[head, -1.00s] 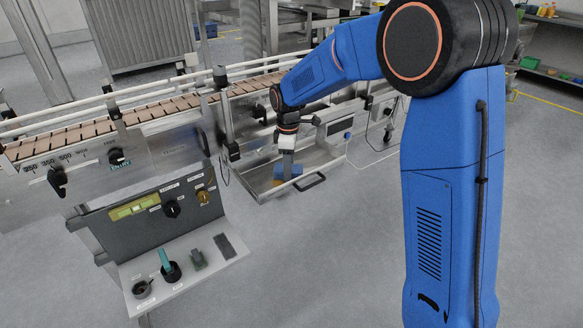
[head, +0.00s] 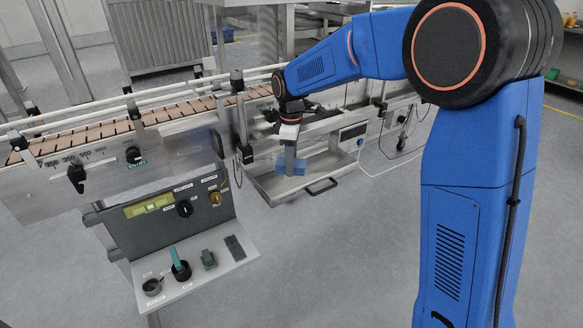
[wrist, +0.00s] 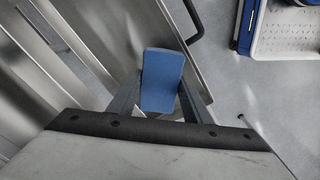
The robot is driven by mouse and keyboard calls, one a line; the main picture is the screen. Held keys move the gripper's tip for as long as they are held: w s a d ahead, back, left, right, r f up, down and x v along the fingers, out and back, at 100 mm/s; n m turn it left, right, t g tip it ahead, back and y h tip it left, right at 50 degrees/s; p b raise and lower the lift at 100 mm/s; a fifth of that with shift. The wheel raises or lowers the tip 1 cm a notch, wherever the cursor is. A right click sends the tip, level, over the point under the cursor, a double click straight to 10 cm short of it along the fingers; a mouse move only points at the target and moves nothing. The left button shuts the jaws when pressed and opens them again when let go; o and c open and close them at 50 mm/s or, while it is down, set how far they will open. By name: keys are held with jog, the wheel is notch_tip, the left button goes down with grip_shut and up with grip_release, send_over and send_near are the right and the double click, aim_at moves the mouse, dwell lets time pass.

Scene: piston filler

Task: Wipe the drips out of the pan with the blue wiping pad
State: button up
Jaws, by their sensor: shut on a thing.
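My gripper (wrist: 161,98) is shut on the blue wiping pad (wrist: 162,78), with one finger on each side of it. In the head view the pad (head: 291,166) is low over the pan (head: 272,196), near its middle. I cannot tell whether the pad touches the pan floor. The pan is a shallow metal tray with a dark handle (head: 321,187) on its front. In the wrist view part of the pan (wrist: 118,35) shows around and left of the pad. I cannot make out any drips; the pad and gripper hide part of the pan floor.
The conveyor (head: 130,130) with its rails runs behind and left of the pan. A control console (head: 165,215) stands front left, with small items on its shelf (head: 205,275). A white cable (head: 372,172) hangs right of the pan. The floor in front is clear.

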jog(key=shift+r, duration=1.15)
